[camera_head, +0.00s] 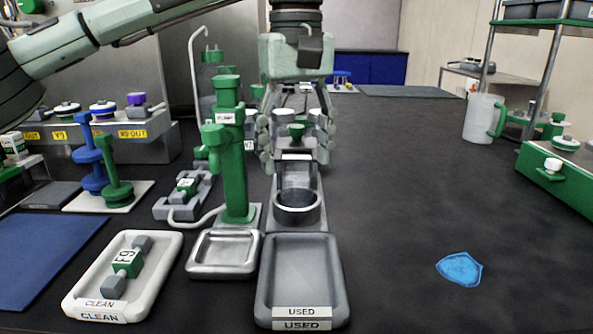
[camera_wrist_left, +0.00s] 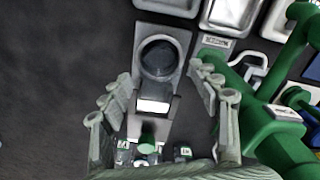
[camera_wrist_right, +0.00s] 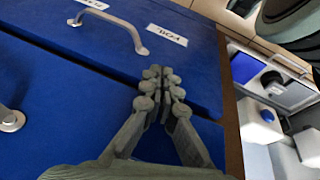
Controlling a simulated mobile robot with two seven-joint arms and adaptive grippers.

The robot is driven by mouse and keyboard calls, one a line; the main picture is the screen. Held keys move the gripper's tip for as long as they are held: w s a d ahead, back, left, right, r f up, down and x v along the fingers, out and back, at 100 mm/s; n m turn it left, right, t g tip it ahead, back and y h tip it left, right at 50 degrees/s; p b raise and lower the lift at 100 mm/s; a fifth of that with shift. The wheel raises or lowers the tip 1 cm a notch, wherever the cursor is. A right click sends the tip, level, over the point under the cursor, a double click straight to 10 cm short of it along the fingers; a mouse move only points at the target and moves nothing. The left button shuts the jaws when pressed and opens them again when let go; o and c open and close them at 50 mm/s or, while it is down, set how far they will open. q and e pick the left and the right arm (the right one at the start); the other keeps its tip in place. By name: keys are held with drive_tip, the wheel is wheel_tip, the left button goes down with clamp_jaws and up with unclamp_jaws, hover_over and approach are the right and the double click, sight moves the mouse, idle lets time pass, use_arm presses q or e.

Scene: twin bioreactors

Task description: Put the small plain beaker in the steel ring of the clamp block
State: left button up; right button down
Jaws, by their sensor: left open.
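A grey block (camera_head: 309,217) with a round steel ring (camera_head: 297,207) at its front stands behind the USED tray; I take it as the clamp block. The ring also shows in the left wrist view (camera_wrist_left: 159,57), dark inside; I cannot tell if clear glass sits in it. I cannot pick out a small plain beaker for certain. My left gripper (camera_head: 295,160) points down over the back of the block, open, with nothing seen held. In the left wrist view its fingers (camera_wrist_left: 168,90) stand apart on either side of the block. My right gripper (camera_wrist_right: 162,80) is shut and empty by blue drawer fronts.
A grey USED tray (camera_head: 263,290), a steel tray (camera_head: 191,265) and a CLEAN tray (camera_head: 72,300) line the front. A green column (camera_head: 236,165) stands close left of the block. A green-handled jug (camera_head: 481,118) stands right. The bench centre right is mostly clear, apart from a blue patch (camera_head: 459,268).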

use_arm(q)
wheel_tip(320, 180, up, 8)
drive_tip(key=shift+p, duration=0.4)
use_arm(e)
drive_tip(key=shift+a+x, duration=0.1)
drive_tip(key=shift+x, duration=0.6)
drive_tip(key=shift+a+x, duration=0.15)
drive_tip(key=shift+x, duration=0.55)
use_arm(q)
drive_tip(key=shift+c, duration=0.6)
use_arm(e)
drive_tip(key=shift+s, duration=0.1)
